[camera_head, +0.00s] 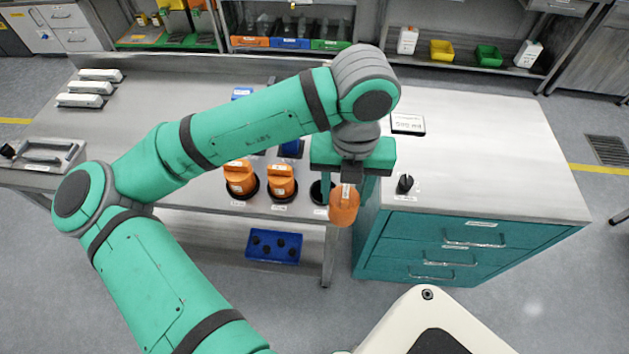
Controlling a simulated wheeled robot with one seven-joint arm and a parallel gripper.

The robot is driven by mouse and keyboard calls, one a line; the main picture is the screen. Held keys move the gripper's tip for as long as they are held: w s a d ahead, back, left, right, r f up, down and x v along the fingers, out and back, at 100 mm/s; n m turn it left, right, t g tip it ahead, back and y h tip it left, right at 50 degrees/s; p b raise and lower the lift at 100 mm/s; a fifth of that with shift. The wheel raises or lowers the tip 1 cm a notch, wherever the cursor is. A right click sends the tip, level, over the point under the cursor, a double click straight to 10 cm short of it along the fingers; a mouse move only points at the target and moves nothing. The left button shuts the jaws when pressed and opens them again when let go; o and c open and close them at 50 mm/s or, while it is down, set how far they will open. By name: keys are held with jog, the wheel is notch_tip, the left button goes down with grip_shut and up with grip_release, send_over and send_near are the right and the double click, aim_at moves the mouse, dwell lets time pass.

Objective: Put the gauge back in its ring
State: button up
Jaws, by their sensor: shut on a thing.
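My gripper (347,184) is at the front edge of the grey bench, shut on an orange gauge (344,207). The gauge hangs below the fingers, in front of and slightly right of an empty-looking black ring (321,192). The gauge appears apart from the ring, though it overlaps the ring's right side in the view. Two more orange gauges, a left one (240,179) and a middle one (282,182), sit upright in black rings on the bench to the left. The height of the held gauge over the bench is hard to tell.
A teal drawer cabinet (470,245) stands right of the bench, with a black knob (405,184) on its white top. A blue item (291,148) stands behind the rings. A blue bin (273,246) lies on the lower shelf. White handles (86,87) lie at the far left.

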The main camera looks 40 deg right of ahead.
jog(key=shift+w+d+f, duration=1.2)
jog(key=shift+w+f, duration=0.75)
jog(key=shift+f, duration=0.2)
jog(key=shift+w+d+f, duration=1.2)
jog(key=shift+w+f, duration=0.75)
jog(key=shift+f, duration=0.2)
jog(key=shift+w+d+f, duration=1.2)
jog(key=shift+w+f, duration=0.75)
jog(key=shift+f, duration=0.2)
jog(key=shift+f, duration=0.15)
jog(key=o, duration=1.2)
